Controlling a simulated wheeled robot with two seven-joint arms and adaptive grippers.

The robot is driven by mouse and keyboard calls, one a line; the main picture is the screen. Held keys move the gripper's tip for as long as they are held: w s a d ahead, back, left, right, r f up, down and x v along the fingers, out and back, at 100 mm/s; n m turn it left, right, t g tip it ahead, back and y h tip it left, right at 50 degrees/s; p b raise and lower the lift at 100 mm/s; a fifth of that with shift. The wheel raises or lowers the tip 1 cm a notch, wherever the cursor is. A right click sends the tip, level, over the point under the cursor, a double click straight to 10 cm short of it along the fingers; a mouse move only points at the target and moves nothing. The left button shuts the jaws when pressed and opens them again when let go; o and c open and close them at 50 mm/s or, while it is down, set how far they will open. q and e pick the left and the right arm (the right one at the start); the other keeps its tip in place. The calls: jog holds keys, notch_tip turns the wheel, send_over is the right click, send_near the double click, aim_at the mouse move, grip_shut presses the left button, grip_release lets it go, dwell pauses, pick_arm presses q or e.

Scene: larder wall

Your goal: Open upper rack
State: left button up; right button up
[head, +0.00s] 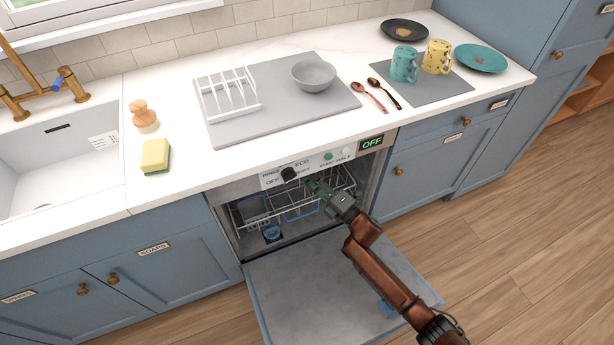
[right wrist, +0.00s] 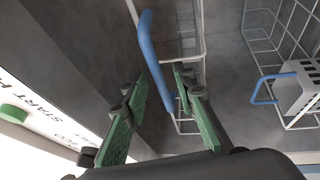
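The dishwasher stands open under the counter, with its door (head: 335,285) folded down flat. The upper rack (head: 290,203) is a white wire basket inside the cavity, just below the control panel (head: 320,164). My right gripper (head: 316,186) is at the front of this rack. In the right wrist view, my right gripper (right wrist: 162,82) has its two green-padded fingers apart. A blue handle bar (right wrist: 152,55) on a wire rack runs down into the space between them; I cannot tell whether it touches a finger. My left gripper is not in view.
The control panel, with a black knob (head: 289,174) and an OFF display (head: 371,142), sits close above my gripper. A grey drying mat (head: 290,120) with a plate rack and a bowl (head: 314,75) lies on the counter. Floor at right is clear.

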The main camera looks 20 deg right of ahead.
grip_shut()
dwell(0.6)
